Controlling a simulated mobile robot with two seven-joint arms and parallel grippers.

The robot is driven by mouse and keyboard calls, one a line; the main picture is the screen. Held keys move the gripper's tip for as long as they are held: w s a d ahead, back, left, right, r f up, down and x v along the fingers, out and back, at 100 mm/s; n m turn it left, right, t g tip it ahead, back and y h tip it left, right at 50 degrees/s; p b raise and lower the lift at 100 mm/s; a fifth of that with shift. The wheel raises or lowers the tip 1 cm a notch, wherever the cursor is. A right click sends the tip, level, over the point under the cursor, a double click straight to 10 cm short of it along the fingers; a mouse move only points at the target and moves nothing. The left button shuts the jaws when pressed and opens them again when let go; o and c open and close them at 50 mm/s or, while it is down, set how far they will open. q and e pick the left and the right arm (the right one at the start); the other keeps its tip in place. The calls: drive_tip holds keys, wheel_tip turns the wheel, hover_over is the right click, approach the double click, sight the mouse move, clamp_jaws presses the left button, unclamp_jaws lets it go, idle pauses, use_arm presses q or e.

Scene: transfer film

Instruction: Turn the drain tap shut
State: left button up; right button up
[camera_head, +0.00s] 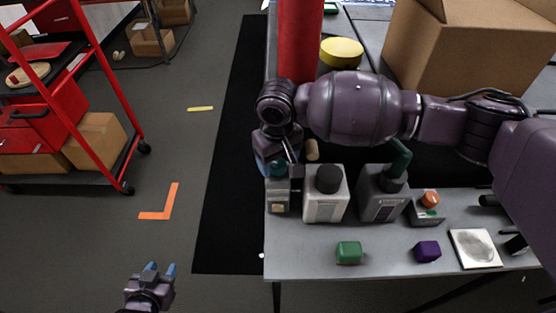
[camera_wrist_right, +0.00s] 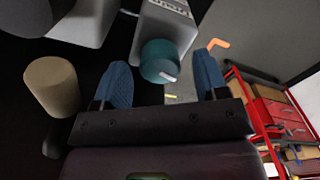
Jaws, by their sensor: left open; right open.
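A teal round knob (camera_wrist_right: 158,58) with a white mark sits on a small grey unit at the left end of the table; I take it for the drain tap. In the head view the teal knob (camera_head: 277,169) is partly covered by my right gripper (camera_head: 276,160). In the right wrist view my right gripper's two blue fingers are spread, one on each side of the knob, with gaps visible; whether they reach down around it I cannot tell. My left gripper (camera_head: 161,271) is open and empty over the floor at lower left.
A tan cylinder (camera_wrist_right: 52,86) stands close beside the right gripper. Green (camera_head: 348,252) and purple (camera_head: 427,251) blocks lie in front. A red column (camera_head: 299,40) rises behind.

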sight(278, 163)
drive_tip(key=shift+f, duration=0.6)
drive_tip(key=c, duration=0.9)
drive_tip(key=shift+n, duration=1.5)
drive_tip(key=shift+c, duration=0.2)
drive_tip(key=o, duration=0.9)
drive_tip(key=shift+o, duration=0.2)
drive_tip(key=shift+r, duration=0.1)
use_arm(q)
drive_tip(key=shift+w+b, duration=0.2)
drive_tip(key=shift+b, duration=0.25)
use_arm(e)
wheel_tip(278, 163, up, 11)
